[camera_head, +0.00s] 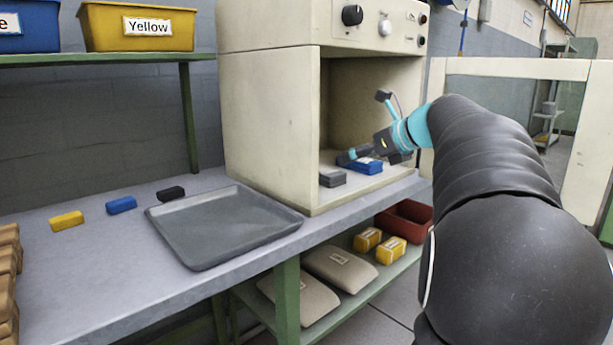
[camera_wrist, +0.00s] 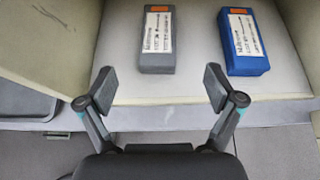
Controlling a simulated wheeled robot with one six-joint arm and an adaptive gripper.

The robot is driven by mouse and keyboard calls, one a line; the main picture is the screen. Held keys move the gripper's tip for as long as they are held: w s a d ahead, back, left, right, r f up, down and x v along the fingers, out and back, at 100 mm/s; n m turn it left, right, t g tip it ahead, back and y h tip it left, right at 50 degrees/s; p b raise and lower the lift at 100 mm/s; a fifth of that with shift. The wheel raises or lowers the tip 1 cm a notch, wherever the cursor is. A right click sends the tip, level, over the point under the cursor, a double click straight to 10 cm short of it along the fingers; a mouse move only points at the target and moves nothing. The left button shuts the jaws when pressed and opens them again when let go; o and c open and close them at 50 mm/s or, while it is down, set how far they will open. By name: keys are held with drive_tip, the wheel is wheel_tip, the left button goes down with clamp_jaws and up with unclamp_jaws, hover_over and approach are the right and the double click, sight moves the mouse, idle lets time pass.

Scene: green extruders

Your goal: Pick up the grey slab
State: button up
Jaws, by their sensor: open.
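The grey slab (camera_head: 332,177) lies flat on the floor of the open cream cabinet, near its front left. In the wrist view the grey slab (camera_wrist: 157,58) has a white label on top and lies ahead of the fingers, slightly left of centre. My gripper (camera_wrist: 158,85) is open and empty, its fingers apart and short of the slab. In the head view my gripper (camera_head: 352,157) reaches into the cabinet from the right, above and beside the blue slab.
A labelled blue slab (camera_wrist: 243,43) lies right of the grey one. The cabinet (camera_head: 268,130) has side walls close by, and its door (camera_head: 520,70) stands open. A grey tray (camera_head: 225,225) and yellow, blue and black blocks lie on the bench to the left.

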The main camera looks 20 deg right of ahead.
sight(322, 169)
drive_tip(key=b+x, duration=0.1)
drive_tip(key=x, duration=1.2)
drive_tip(key=shift+w+a, duration=0.1)
drive_tip(key=shift+a, duration=0.05)
drive_tip(key=shift+r, duration=0.1)
drive_tip(key=c, duration=1.5)
